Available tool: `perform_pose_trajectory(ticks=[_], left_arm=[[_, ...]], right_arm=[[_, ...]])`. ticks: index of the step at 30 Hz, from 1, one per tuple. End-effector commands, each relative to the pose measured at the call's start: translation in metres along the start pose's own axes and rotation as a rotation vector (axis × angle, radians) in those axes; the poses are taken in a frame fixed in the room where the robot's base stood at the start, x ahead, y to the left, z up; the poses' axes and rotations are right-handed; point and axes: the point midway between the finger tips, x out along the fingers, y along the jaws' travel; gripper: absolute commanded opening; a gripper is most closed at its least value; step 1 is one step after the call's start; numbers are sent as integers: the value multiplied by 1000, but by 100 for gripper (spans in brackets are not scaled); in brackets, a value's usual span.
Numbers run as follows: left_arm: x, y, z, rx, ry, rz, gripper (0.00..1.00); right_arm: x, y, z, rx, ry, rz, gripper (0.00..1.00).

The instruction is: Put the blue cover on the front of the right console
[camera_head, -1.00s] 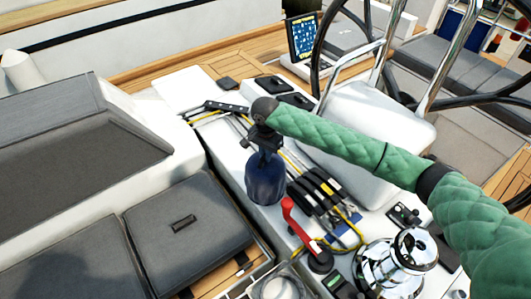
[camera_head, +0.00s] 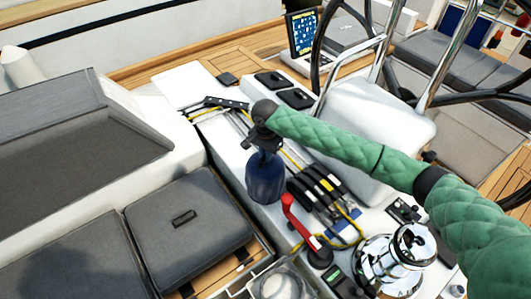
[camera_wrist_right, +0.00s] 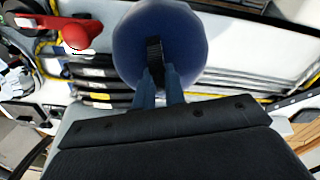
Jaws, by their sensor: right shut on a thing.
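The blue cover (camera_head: 265,178) is a dark blue, rounded, cup-like piece. My right gripper (camera_head: 262,147) is shut on its top and holds it above the white console (camera_head: 225,140), left of the black rope clutches. In the right wrist view the cover (camera_wrist_right: 160,40) fills the upper middle, with the gripper fingers (camera_wrist_right: 160,80) closed on a dark ridged part of it. I cannot tell if the cover touches the console. The console front is partly hidden by the cover and my arm. My left gripper is not in view.
A red-handled lever (camera_head: 300,225) stands close to the right of the cover. Black rope clutches (camera_head: 322,190) and a chrome winch (camera_head: 395,258) are farther right. A steering wheel is behind. Grey seat cushions (camera_head: 188,225) lie left, past a gap.

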Motion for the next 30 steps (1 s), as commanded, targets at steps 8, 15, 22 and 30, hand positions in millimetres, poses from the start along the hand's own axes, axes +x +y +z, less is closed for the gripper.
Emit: perform_pose_trajectory(ticks=[8,15,22,30], left_arm=[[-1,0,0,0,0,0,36],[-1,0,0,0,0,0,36],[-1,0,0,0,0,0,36],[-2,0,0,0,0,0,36]], right_arm=[[6,0,0,0,0,0,0],[10,0,0,0,0,0,0],[10,0,0,0,0,0,0],[11,0,0,0,0,0,0]])
